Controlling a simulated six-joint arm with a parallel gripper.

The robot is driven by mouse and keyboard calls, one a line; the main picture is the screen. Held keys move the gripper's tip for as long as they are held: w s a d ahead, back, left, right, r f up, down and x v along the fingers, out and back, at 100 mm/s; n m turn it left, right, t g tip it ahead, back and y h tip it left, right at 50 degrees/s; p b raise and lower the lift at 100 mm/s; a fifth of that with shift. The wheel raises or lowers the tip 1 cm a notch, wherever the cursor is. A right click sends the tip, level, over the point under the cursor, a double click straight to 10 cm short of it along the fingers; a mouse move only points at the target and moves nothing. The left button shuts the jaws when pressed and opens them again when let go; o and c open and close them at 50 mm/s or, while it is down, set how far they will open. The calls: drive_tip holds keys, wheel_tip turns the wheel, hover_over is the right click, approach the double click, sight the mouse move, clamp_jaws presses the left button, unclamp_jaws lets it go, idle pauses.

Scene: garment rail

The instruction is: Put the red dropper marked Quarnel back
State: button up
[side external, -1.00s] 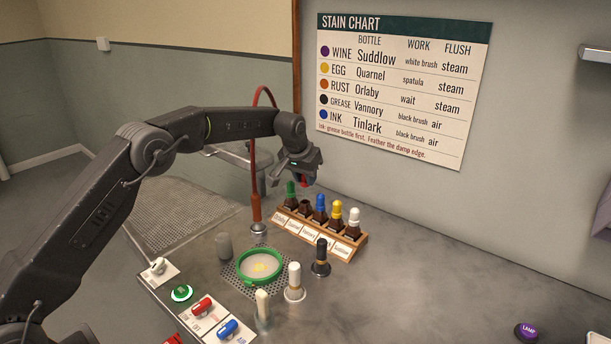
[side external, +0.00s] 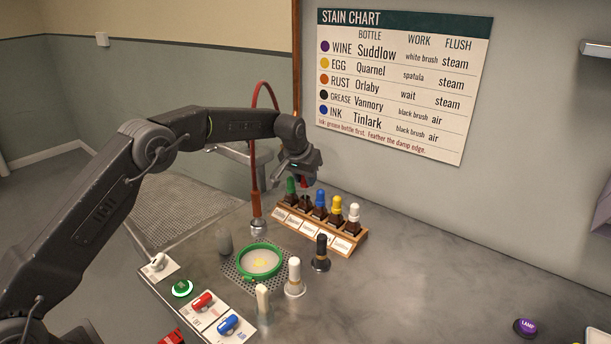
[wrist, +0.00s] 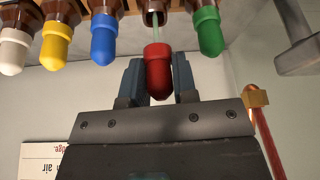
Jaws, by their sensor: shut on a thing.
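The red dropper (wrist: 158,75) is between my gripper's (wrist: 159,85) fingers, which are shut on its bulb. Its pale stem (wrist: 155,30) reaches from the red cap into the neck of the open brown bottle (wrist: 152,8), with a gap between cap and neck. In the side view my gripper (side external: 303,180) is over the rack (side external: 362,240), just above the open bottle (side external: 305,203), which stands between the green-capped bottle (side external: 291,187) and the blue-capped bottle (side external: 320,198). I cannot read which bottle label says Quarnel.
Yellow-capped (side external: 336,204) and white-capped (side external: 354,213) bottles fill the rack's right side. A red hose with a metal nozzle (side external: 258,226) hangs left of the rack. A green ring (side external: 260,263) and upright brushes (side external: 294,278) stand in front.

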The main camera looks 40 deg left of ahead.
drive_tip(key=shift+f, duration=0.15)
drive_tip(key=shift+f, duration=0.7)
drive_tip(key=shift+f, duration=0.85)
idle(0.4)
drive_tip(key=o, duration=1)
drive_tip(key=shift+c, duration=0.2)
drive_tip(key=shift+r, duration=0.1)
drive_tip(key=shift+r, duration=3.7)
